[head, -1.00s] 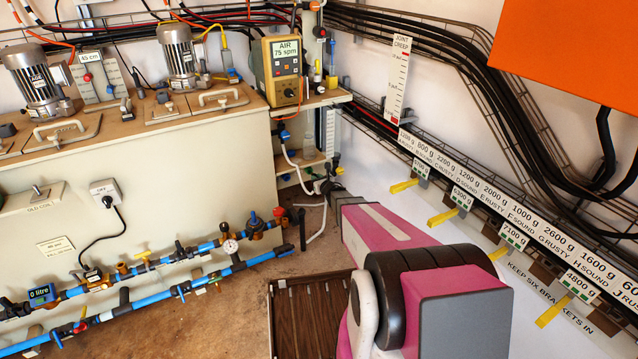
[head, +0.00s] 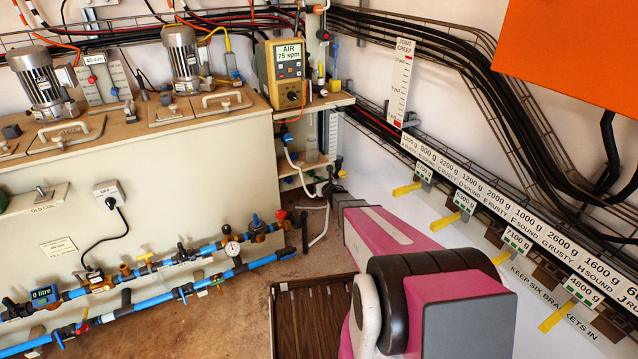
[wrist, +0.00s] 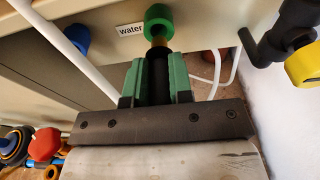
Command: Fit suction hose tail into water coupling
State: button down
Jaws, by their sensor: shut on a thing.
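In the wrist view my gripper (wrist: 154,82), with green finger pads, is shut on the dark suction hose tail (wrist: 157,72). The tail's brass-coloured end (wrist: 158,45) points away from me, toward the green ring of the water coupling (wrist: 158,18), beside a "water" label (wrist: 131,29). The end lines up with the ring and overlaps its lower edge in the picture. I cannot tell whether it touches or has entered. In the head view my arm reaches to the corner beside the tank, and the fingers are too small to make out there.
A blue fitting (wrist: 76,37) is left of the coupling. White hoses (wrist: 90,72) run on both sides of my gripper. A black elbow with a yellow end (wrist: 303,64) is close at right. The wall rail with brackets (head: 465,185) runs along my arm's right.

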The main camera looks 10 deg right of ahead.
jog(key=shift+r+x, duration=0.15)
jog(key=shift+x, duration=0.7)
jog(key=shift+r+x, duration=0.1)
jog(key=shift+x, duration=0.75)
dwell(0.6)
jog(key=c, duration=0.9)
grip_release()
jog(key=shift+c, duration=0.2)
jog(key=shift+s, duration=0.1)
jog(key=v, duration=1)
jog(key=shift+s, duration=0.25)
jog(key=shift+d, duration=0.1)
jog(key=shift+r, duration=0.15)
